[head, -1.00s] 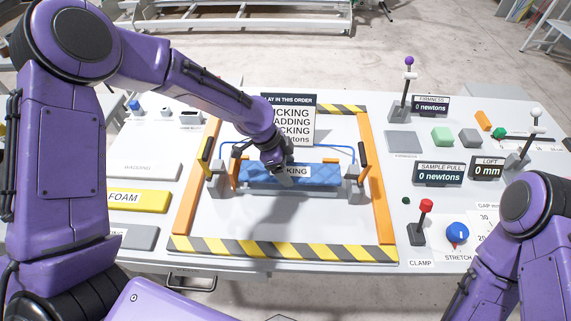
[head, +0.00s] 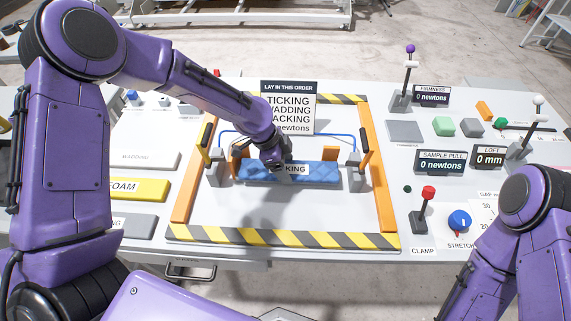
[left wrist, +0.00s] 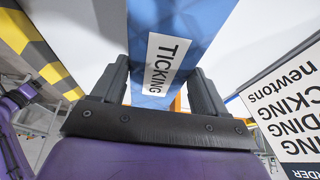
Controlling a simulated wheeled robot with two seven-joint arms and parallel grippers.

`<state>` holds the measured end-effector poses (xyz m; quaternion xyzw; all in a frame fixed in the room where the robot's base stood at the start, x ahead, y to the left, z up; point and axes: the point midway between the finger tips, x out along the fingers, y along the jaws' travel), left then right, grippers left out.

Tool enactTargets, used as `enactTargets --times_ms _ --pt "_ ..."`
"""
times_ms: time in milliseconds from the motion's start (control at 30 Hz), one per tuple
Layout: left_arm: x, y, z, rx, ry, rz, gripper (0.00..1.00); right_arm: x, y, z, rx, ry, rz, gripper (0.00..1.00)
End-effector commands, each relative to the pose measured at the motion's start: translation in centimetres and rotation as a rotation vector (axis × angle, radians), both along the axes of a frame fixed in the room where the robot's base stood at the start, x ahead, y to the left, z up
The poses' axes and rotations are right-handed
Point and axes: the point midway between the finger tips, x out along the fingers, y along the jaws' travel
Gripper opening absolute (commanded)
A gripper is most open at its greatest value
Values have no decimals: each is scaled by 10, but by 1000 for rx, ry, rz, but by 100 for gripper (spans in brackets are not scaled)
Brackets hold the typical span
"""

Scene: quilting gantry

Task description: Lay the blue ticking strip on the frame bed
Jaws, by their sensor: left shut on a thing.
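The blue ticking strip (head: 319,173) is a long, flat blue piece with a white label ending in "KING". In the head view it lies level, left to right, over the frame bed (head: 290,212) between two grey end posts. My left gripper (head: 284,166) is shut on the strip near its middle and partly hides the label. In the left wrist view the strip (left wrist: 185,30) runs between the two dark fingers (left wrist: 160,90), with "TICKING" readable. I cannot tell whether its underside touches the bed. My right gripper is out of view.
Orange rails (head: 379,170) and a striped front edge (head: 280,237) surround the bed. An order sign (head: 289,108) stands behind. Yellow foam (head: 140,189) and grey slabs lie at left. The clamp lever (head: 428,200), blue stretch knob (head: 459,220) and displays stand at right.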

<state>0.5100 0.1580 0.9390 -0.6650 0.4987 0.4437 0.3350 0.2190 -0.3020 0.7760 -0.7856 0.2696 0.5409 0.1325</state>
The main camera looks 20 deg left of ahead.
Motion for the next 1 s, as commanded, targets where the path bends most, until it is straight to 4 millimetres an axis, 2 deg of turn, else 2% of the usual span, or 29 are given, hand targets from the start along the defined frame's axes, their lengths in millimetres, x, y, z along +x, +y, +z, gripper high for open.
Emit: enactTargets --times_ms 867,900,967,1000 --pt "7 16 -2 1 -2 1 44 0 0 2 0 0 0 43" --pt "7 16 -1 1 -2 1 77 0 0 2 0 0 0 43" --pt "7 16 -1 1 -2 1 96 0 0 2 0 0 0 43" --pt "7 16 -2 1 -2 1 100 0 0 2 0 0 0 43"
